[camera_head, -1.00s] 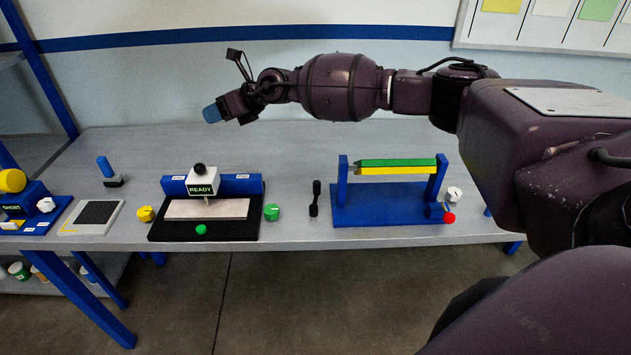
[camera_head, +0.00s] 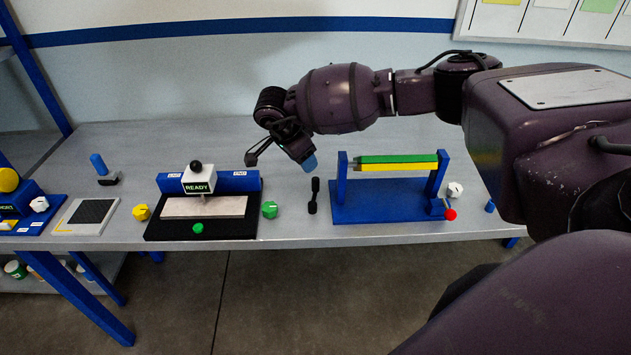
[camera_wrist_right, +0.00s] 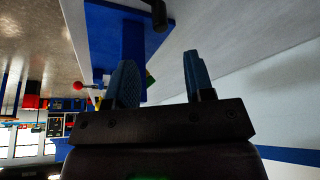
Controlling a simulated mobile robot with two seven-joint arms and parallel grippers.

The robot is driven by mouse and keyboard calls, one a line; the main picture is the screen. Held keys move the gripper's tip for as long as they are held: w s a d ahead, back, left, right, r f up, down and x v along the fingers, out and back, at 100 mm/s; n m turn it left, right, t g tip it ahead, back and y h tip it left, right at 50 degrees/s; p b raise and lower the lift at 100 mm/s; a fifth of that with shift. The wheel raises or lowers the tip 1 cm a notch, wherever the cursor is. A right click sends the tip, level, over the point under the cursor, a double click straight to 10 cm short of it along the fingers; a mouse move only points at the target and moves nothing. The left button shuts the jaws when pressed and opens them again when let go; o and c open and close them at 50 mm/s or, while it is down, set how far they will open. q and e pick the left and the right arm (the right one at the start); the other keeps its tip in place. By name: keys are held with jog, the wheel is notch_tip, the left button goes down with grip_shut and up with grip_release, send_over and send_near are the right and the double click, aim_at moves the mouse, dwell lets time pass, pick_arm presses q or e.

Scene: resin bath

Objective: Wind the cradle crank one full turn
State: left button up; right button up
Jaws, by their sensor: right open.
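The cradle (camera_head: 385,212) is a blue base with two upright posts. A green and yellow bar (camera_head: 398,162) lies across the posts. The crank, with a red knob (camera_head: 450,214), is at the cradle's front right corner; the red knob also shows in the right wrist view (camera_wrist_right: 90,86). My right gripper (camera_head: 309,163) is open and empty. It hangs in the air left of the cradle, with its blue fingertips pointing down, well apart from the crank. The fingers also show apart in the right wrist view (camera_wrist_right: 160,80). My left gripper is out of view.
A black dumbbell-shaped piece (camera_head: 314,195) stands left of the cradle. A white knob (camera_head: 455,190) is right of it. A black-based device reading READY (camera_head: 200,188) and a green knob (camera_head: 269,209) are further left. The table (camera_head: 300,234) is clear behind these.

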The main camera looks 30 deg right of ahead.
aim_at(314, 179)
jog(key=x, duration=1)
jog(key=shift+f, duration=0.3)
jog(key=shift+c, duration=0.4)
